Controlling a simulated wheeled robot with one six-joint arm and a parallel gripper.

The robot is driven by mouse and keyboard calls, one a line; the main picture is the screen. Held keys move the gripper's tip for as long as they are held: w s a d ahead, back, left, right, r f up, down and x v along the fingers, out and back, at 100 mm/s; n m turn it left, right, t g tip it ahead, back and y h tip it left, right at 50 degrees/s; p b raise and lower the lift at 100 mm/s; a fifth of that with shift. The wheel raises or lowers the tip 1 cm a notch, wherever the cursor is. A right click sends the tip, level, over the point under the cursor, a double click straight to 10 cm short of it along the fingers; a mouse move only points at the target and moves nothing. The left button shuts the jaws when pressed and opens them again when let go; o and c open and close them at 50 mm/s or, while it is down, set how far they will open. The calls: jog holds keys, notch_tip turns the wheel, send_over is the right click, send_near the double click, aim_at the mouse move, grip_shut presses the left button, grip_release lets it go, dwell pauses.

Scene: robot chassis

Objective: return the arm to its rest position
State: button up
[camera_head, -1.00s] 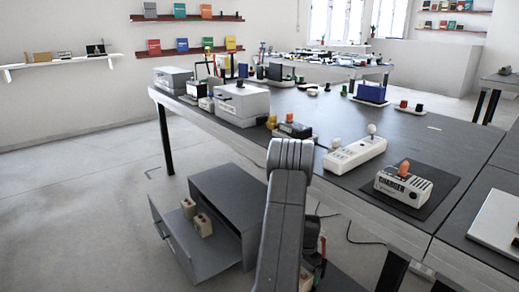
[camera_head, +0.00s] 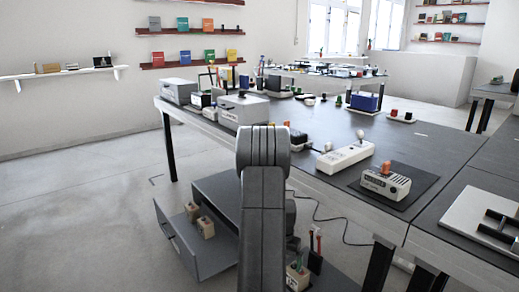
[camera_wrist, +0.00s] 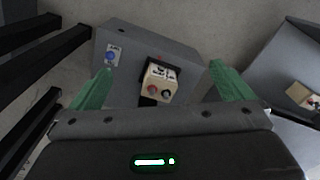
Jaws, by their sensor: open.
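My arm (camera_head: 263,200) rises in the front middle of the head view, folded in front of the table. My gripper (camera_wrist: 160,85) shows in the wrist view with its two green fingers wide apart. Nothing is held between them. Below and between the fingers, a small beige block with a red and a dark button (camera_wrist: 159,82) sits on a grey box (camera_wrist: 200,72). It appears apart from the fingers. The gripper's fingers are hidden in the head view.
A dark table (camera_head: 420,145) holds a charger (camera_head: 386,183), a white power strip (camera_head: 345,158) and several grey-white boxes. An open grey drawer (camera_head: 195,252) with small beige blocks stands on the floor at left. Beside my arm is a holder with tools (camera_head: 298,276). The floor at far left is clear.

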jog(key=s+a+r+n+p, duration=0.1)
jog(key=s+a+r+n, duration=0.1)
jog(key=a+r+n, duration=0.2)
jog(key=a+r, duration=0.3)
jog(key=r, duration=0.2)
jog(key=shift+r+n, duration=0.2)
jog(key=shift+n, duration=0.1)
jog(key=shift+s, duration=0.1)
